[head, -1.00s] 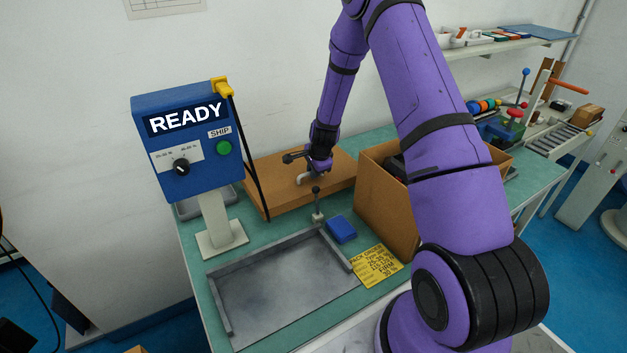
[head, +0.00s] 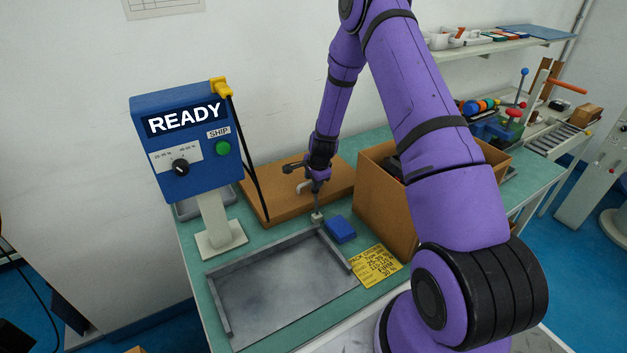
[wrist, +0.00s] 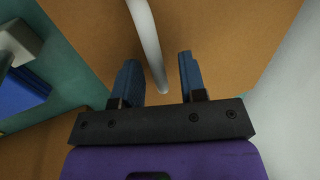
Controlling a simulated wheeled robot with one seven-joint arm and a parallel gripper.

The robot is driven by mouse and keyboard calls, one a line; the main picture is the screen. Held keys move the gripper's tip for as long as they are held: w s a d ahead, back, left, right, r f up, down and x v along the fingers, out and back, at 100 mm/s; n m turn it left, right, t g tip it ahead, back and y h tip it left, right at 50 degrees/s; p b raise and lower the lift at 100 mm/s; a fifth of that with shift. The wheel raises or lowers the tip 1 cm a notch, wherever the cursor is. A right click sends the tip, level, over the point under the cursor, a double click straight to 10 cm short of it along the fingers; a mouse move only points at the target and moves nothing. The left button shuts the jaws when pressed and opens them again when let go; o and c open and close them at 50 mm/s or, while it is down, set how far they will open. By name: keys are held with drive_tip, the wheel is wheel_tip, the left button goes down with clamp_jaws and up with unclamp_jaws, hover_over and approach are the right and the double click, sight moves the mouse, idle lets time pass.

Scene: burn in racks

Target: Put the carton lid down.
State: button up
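The carton lid (head: 272,192) is a flat brown board lying on the green bench behind the grey tray, beside the blue console. A pale bar handle (wrist: 150,50) stands on it. My gripper (head: 307,183) is over the lid's right front part. In the wrist view my gripper's two blue fingers (wrist: 160,78) are apart, with the handle between them and gaps on both sides. The open brown carton (head: 388,210) stands right of the lid, with dark contents partly hidden by my arm.
The blue console (head: 182,135) reads READY and has a cable. A grey tray (head: 212,281), a blue block (head: 340,229), a small lever post (head: 317,216) and a yellow card (head: 375,266) lie in front. A wall shelf (head: 505,44) is at the back right.

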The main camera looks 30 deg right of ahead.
drive_tip(key=s+a+r+n, duration=0.3)
drive_tip(key=s+r, duration=0.3)
drive_tip(key=r, duration=0.7)
drive_tip(key=s+a+r+n+t, duration=0.1)
drive_tip(key=s+a+r+n, duration=0.3)
drive_tip(key=r, duration=0.8)
drive_tip(key=s+a+r+n, duration=0.25)
drive_tip(key=s+r, duration=0.45)
drive_tip(key=r, duration=0.6)
drive_tip(key=s+a+r+n, duration=0.1)
drive_tip(key=s+r+n, duration=0.3)
drive_tip(key=s, duration=0.7)
drive_tip(key=s+a+r+n, duration=0.2)
drive_tip(key=s+r+n, duration=0.2)
drive_tip(key=s, duration=0.7)
drive_tip(key=shift+s+n+t, duration=0.3)
drive_tip(key=shift+n, duration=0.05)
